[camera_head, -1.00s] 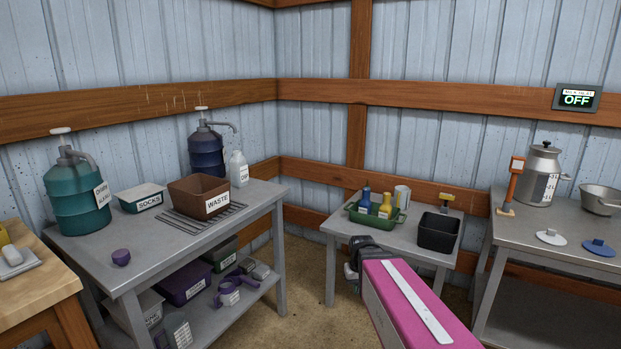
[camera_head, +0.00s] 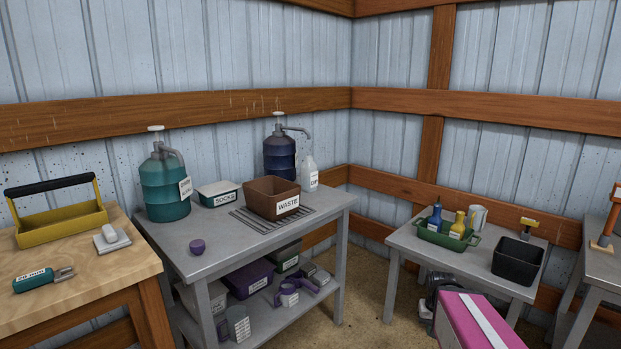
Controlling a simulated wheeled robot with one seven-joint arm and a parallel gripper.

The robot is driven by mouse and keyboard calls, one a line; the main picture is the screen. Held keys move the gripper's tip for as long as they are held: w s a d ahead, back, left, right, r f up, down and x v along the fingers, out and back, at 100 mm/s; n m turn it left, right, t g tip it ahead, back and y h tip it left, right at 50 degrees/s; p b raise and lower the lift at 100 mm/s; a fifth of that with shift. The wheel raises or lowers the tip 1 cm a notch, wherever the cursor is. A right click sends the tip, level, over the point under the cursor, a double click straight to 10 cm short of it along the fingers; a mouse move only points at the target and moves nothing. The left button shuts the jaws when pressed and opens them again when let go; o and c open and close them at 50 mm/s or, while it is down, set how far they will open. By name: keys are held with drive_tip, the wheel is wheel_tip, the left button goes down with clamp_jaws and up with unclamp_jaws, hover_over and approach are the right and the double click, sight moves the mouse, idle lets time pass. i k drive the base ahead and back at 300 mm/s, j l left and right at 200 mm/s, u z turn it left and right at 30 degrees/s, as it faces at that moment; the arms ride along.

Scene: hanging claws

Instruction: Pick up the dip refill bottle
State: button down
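A small whitish bottle (camera_head: 310,174) with a label stands upright at the back right of the middle grey table, beside a dark blue pump jug (camera_head: 279,158). Its label is too small to read, so I cannot tell if it is the dip refill bottle. A blue bottle (camera_head: 435,217) and a yellow bottle (camera_head: 458,226) stand in a green tray (camera_head: 428,236) on the right-hand table. My pink arm shows at bottom right. The dark end of my arm (camera_head: 432,301) is low in front of that table, apart from all bottles; its fingers cannot be made out.
A black bin (camera_head: 517,261) stands right of the tray. Bare floor lies between the tables.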

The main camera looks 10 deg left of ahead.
sight(309, 172)
drive_tip(key=u, duration=1.3)
drive_tip(key=i+l, duration=0.1)
drive_tip(key=l, duration=0.35)
drive_tip(key=i, duration=0.05)
